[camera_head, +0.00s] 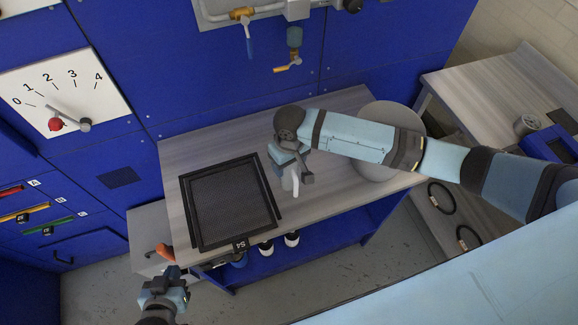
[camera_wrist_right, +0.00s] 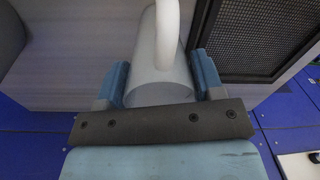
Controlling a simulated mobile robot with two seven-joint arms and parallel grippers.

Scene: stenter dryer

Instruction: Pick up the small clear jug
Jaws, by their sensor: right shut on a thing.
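The small clear jug (camera_head: 289,184) is at my right gripper (camera_head: 291,166), over the grey bench top beside the black mesh tray. In the right wrist view, the jug (camera_wrist_right: 160,80) is a pale translucent cylinder with a white curved handle. It sits between the two blue fingers of my right gripper (camera_wrist_right: 160,82), which is shut on it. I cannot tell whether the jug touches the bench. My left gripper (camera_head: 165,288) is low at the left, in front of the bench and away from the jug; its fingertips are too small to read.
The black mesh tray (camera_head: 184,208) marked S4 lies on the bench (camera_head: 330,115) left of the jug. A round pale object (camera_head: 385,112) stands behind my right forearm. Several dark-and-white items (camera_head: 266,248) sit on the blue lower shelf. Blue panels with valves rise behind.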

